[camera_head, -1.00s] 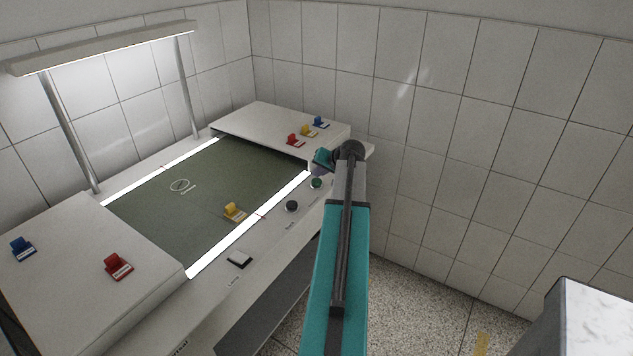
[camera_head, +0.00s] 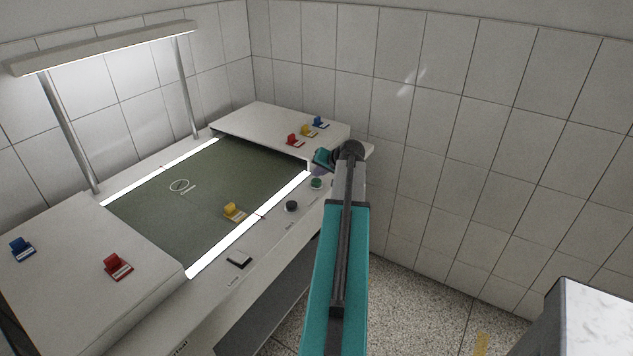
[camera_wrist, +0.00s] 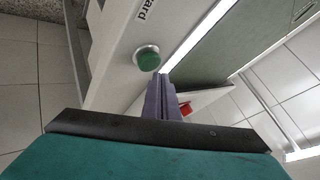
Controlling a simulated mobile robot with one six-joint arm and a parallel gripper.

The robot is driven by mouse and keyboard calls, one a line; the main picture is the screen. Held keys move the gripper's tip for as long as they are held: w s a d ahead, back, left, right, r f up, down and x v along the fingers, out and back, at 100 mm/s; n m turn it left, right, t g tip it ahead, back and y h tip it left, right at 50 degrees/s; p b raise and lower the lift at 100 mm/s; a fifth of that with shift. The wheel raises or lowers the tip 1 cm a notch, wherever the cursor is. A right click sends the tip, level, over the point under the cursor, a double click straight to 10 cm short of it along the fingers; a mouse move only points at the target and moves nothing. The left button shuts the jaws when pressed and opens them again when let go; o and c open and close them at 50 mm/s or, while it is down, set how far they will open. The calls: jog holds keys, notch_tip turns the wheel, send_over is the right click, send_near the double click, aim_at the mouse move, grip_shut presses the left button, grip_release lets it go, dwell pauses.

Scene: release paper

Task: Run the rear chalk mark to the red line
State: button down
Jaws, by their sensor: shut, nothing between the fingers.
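A tiny red mark (camera_head: 262,216) shows at the near lit strip, and another red mark (camera_head: 162,167) is at the far one. A green button (camera_head: 316,183) sits on the front panel; it also shows in the wrist view (camera_wrist: 148,60). My gripper (camera_wrist: 163,84) is shut and empty, its tips close beside the green button in that view. I cannot tell whether they touch. In the head view my arm partly hides the gripper.
A dark round knob (camera_head: 291,206) and a rocker switch (camera_head: 239,259) are on the front panel. Red and blue clips stand on the left block (camera_head: 80,270); several clips stand on the rear block (camera_head: 265,121).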

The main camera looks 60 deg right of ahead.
aim_at(318, 182)
jog(key=shift+f, duration=0.2)
jog(key=shift+f+b, duration=0.25)
jog(key=shift+b, duration=0.15)
jog(key=shift+f+b, duration=0.4)
jog(key=shift+f, duration=0.1)
dwell(1.3)
jog(key=shift+r, duration=0.2)
dwell(0.4)
jog(key=shift+r+p, duration=0.4)
jog(key=shift+r, duration=0.35)
jog(key=shift+r+p, duration=1.1)
jog(key=shift+r, duration=1.45)
jog(key=shift+f, duration=0.1)
